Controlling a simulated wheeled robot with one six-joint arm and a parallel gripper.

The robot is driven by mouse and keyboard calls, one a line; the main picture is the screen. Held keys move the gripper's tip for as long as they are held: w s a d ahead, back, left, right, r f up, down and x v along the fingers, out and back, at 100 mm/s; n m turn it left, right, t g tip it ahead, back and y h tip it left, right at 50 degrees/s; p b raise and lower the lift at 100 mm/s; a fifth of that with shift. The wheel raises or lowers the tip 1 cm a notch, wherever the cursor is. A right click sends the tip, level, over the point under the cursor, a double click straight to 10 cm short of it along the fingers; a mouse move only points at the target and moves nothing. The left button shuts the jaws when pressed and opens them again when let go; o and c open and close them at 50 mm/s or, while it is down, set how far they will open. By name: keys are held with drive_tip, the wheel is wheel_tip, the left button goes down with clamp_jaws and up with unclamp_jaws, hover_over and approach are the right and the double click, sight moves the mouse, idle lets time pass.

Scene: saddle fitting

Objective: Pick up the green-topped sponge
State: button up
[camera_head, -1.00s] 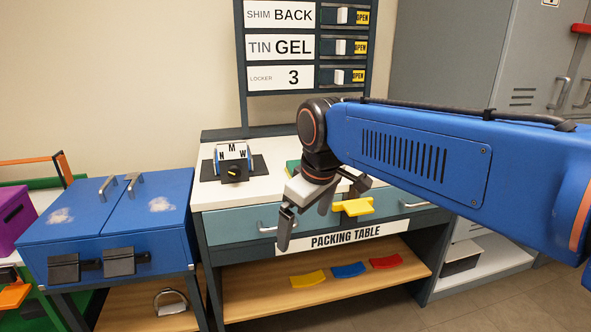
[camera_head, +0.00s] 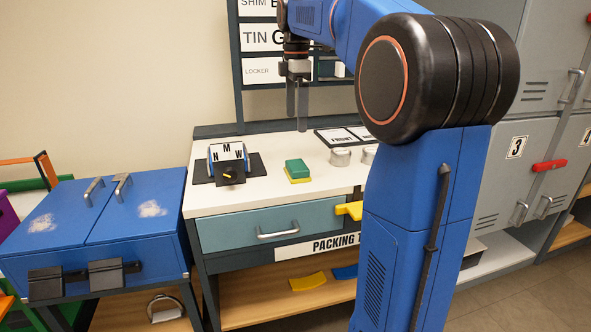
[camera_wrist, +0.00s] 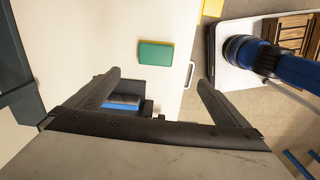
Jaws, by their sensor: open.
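The green-topped sponge (camera_head: 297,170), green above and yellow below, lies on the white top of the packing table (camera_head: 265,187). In the wrist view the sponge (camera_wrist: 156,53) shows its green top beyond my fingertips, a little left of the middle between them. My gripper (camera_head: 297,126) points down above the table, apart from the sponge and higher than it. In the wrist view its two fingers (camera_wrist: 160,80) are wide apart with nothing held between them.
A black dial stand with letter cards (camera_head: 228,163) is left of the sponge. Round tins (camera_head: 340,157) and a dark labelled board (camera_head: 345,137) are to its right. A yellow piece (camera_head: 350,210) juts from the table front. Blue double-lidded box (camera_head: 100,230) stands left.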

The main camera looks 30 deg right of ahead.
sight(297, 165)
drive_tip(key=f, duration=1.1)
drive_tip(key=w+d+f, duration=0.1)
drive_tip(key=f, duration=0.5)
drive_tip(key=shift+w, duration=0.1)
drive_tip(key=c, duration=1.3)
wheel_tip(297, 165, up, 10)
drive_tip(key=o, duration=0.7)
drive_tip(key=shift+c, duration=0.2)
drive_tip(key=c, duration=0.4)
